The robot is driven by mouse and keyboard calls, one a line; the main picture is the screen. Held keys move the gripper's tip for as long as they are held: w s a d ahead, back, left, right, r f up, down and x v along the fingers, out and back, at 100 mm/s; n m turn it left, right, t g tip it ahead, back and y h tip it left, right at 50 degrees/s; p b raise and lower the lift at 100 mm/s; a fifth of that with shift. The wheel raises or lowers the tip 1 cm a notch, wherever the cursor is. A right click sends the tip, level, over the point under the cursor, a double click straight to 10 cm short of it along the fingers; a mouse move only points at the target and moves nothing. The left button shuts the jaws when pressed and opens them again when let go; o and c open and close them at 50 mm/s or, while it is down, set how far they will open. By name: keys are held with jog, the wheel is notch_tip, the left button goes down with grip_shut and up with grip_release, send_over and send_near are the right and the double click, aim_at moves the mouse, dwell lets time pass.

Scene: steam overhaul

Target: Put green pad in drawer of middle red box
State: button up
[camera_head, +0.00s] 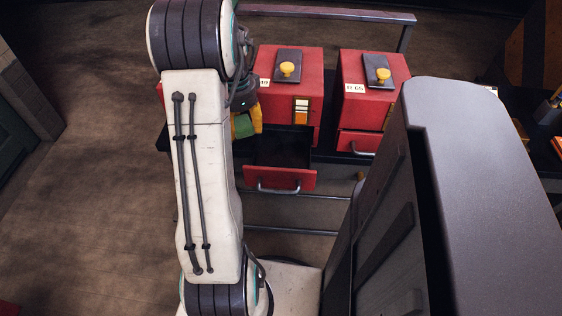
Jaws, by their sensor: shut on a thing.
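The middle red box (262,62) stands on a dark bench. It has a dark top plate with a yellow knob. Its drawer (303,180) is pulled open toward me, and its dark interior looks empty where it shows. My gripper (247,122) is at the left of this box, just beyond and left of the open drawer, partly hidden by my arm. Its yellow fingers are shut on the green pad (242,126), of which only a small part shows beside my arm.
A second red box (352,70) stands to the right, with a label, a yellow knob and a drawer (358,142) that looks shut. A sliver of red (160,92) shows left of my arm. A metal rail (330,13) runs behind the boxes. Brown floor lies open at the left.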

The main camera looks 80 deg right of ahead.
jog(key=s+m, duration=0.5)
jog(key=s, duration=0.5)
jog(key=b, duration=0.1)
send_over(282, 162)
jog(key=shift+m, duration=0.3)
notch_tip(282, 162, down, 5)
jog(key=shift+a+r, duration=0.1)
jog(key=shift+r, duration=0.1)
jog(key=shift+f+b, duration=0.6)
jog(key=shift+f, duration=1.9)
jog(key=shift+f, duration=0.1)
jog(key=shift+f, duration=0.1)
jog(key=o, duration=1.2)
jog(key=shift+o, duration=0.2)
